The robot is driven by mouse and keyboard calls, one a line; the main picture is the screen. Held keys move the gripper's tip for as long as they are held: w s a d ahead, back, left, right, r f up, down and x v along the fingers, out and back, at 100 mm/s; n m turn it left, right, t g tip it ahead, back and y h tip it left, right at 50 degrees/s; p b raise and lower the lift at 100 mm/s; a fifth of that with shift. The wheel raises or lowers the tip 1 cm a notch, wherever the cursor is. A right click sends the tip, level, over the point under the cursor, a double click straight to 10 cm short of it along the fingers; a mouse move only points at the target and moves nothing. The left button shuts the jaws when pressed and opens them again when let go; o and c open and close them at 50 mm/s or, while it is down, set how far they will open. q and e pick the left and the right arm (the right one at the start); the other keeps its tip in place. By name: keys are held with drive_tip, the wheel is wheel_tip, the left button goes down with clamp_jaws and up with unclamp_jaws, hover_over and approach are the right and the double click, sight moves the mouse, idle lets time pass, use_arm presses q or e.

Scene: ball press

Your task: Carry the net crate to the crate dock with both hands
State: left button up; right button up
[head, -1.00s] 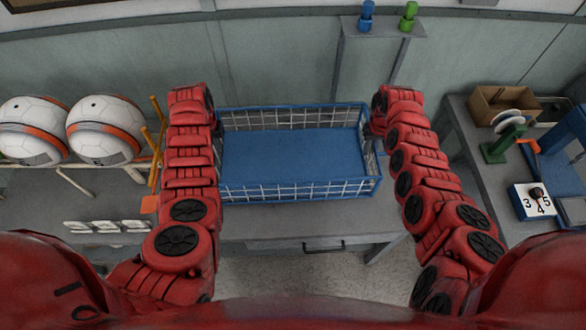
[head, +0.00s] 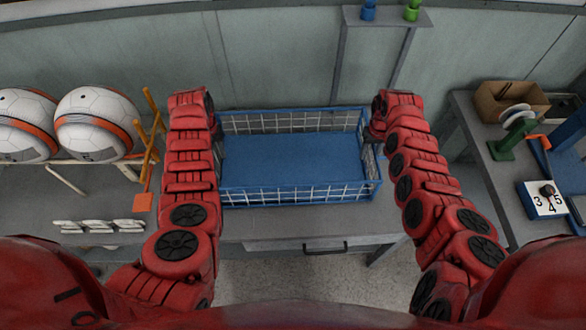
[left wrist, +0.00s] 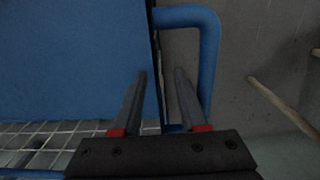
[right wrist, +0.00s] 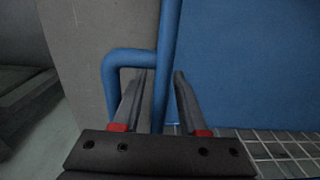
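The net crate (head: 290,190), blue with white mesh walls and a flat blue floor, stands empty on the grey bench between my two arms. My left gripper (left wrist: 161,75) is at its left end, with its fingers apart on either side of the crate's rim, one inside the blue handle loop (left wrist: 208,50). My right gripper (right wrist: 161,75) sits likewise at the right end, fingers apart around the rim beside the other handle loop (right wrist: 110,80). Gaps show between fingers and rim. In the head view my arms mostly hide both grippers. I cannot tell which surface is the crate dock.
Soccer balls (head: 96,125) rest on a rack at left, with an orange frame (head: 148,155) close to my left arm. A right-hand bench (head: 480,140) holds a cardboard box (head: 508,101), a green stand (head: 515,135) and a number card (head: 543,199). A shelf (head: 388,17) stands behind.

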use_arm(q)
drive_tip(key=shift+r, duration=3.95)
use_arm(e)
wheel_tip(320, 180, up, 12)
